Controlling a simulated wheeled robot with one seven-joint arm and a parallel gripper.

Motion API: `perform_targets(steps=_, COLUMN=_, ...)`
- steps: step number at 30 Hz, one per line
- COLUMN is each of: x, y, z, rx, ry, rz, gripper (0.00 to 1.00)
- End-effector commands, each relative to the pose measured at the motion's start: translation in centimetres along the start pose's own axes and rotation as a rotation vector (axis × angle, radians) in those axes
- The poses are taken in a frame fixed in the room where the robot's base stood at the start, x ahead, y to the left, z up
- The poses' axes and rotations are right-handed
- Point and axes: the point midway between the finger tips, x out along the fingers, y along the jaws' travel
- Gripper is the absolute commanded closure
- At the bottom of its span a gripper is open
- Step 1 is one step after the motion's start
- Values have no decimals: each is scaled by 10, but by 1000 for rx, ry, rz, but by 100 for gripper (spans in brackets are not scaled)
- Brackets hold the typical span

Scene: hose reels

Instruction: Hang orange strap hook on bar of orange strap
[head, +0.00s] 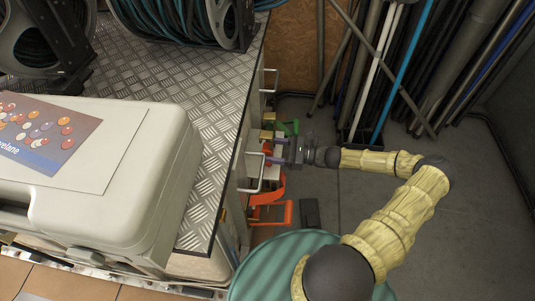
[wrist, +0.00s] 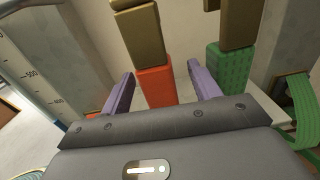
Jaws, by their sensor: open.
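The orange strap (head: 268,212) hangs in loops at the bench's right side, below my gripper. In the wrist view an orange upright piece (wrist: 156,87), with a tan block above it, stands between my finger tips; I take it as part of the orange strap. My gripper (head: 270,151) points left at the bench side; it also shows in the wrist view (wrist: 161,72), its purple fingers apart on either side of the orange piece. Whether they touch it I cannot tell. A pale bar (head: 251,184) sticks out from the bench side near the strap. The orange hook is not clearly distinguishable.
A green strap (head: 290,127) is just behind the orange one, its green block (wrist: 229,80) right of my fingers. A ridged green drum (head: 285,262) stands below my arm. A white case (head: 150,150) and hose reels (head: 195,15) sit on the bench. Pipes lean behind.

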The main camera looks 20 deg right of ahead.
Motion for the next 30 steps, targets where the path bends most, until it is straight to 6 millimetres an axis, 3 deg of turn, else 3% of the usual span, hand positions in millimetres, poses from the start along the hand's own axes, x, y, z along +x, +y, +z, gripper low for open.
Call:
perform_targets(steps=7, x=36, y=5, z=-3, rx=0, ry=-2, rz=6, gripper=38)
perform_targets(steps=24, x=36, y=3, z=-1, rx=0, ry=0, rz=-2, gripper=38)
perform_targets(steps=30, x=36, y=3, z=-1, rx=0, ry=0, rz=-1, gripper=76)
